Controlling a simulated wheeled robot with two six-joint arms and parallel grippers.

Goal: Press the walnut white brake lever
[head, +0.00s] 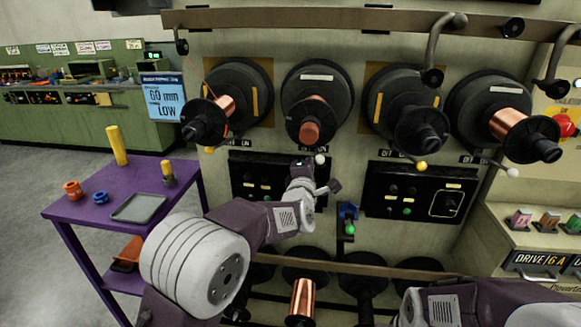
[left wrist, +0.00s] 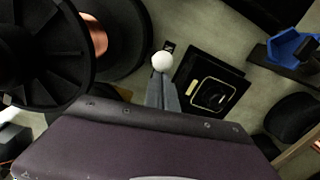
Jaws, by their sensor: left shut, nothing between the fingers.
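A brake lever with a round white knob (head: 320,159) stands out from the machine below the second spool from the left. My left gripper (head: 304,165) is just left of this knob in the head view, partly hidden behind my own wrist. In the left wrist view the fingers (left wrist: 161,94) are shut together and empty, with the white knob (left wrist: 162,61) right at their tips. I cannot tell whether they touch it. Another white-knobbed lever (head: 513,172) is at the far right. My right arm shows at the bottom right, but its gripper is out of view.
Yellow-knobbed levers (head: 421,165) are below other spools. A black control panel (head: 408,193) is to the right, and a blue bracket with a green knob (head: 349,229) is below. A purple table (head: 75,207) with small parts stands left.

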